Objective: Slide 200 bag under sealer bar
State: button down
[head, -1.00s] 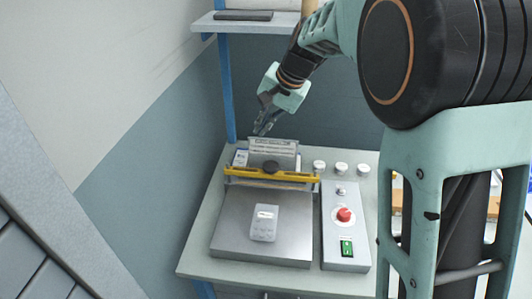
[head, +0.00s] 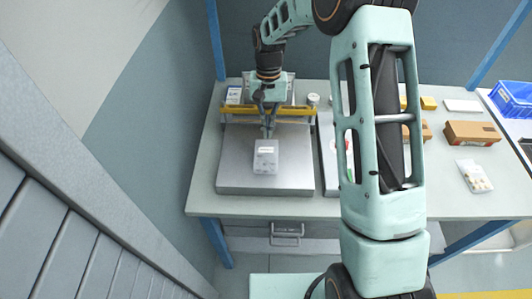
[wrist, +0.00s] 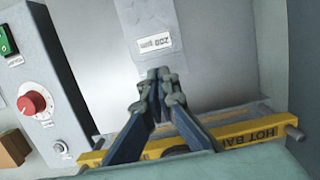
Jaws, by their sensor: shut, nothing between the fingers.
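The 200 bag is a small clear bag (head: 265,157) with a white label, lying flat on the sealer's metal plate (head: 235,165), in front of the yellow sealer bar (head: 235,110). In the wrist view the bag (wrist: 187,20) shows its label upside down, reading 200 µm. The bar (wrist: 235,135), marked HOT BAR, crosses the lower part of that view. My gripper (head: 268,134) is shut and empty, reaching over the bar with fingertips pointing down at the bag's bar-side edge. In the wrist view the fingertips (wrist: 158,73) overlap that edge; I cannot tell whether they touch.
A control box with a red knob (wrist: 31,104) and green switch stands beside the plate, partly hidden by my arm in the head view. Cardboard boxes (head: 472,133), another clear bag (head: 474,176) and a blue crate (head: 513,98) are at right. The plate's front is clear.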

aim_at(267, 163)
jog(key=s+p, duration=0.1)
jog(key=s, duration=0.7)
jog(key=shift+a+r, duration=0.1)
jog(key=shift+a, duration=0.05)
jog(key=shift+s+p, duration=0.35)
jog(key=shift+f, duration=0.45)
jog(key=shift+w+f+b, duration=0.15)
jog(key=shift+f+b, duration=0.15)
jog(key=shift+f, duration=0.15)
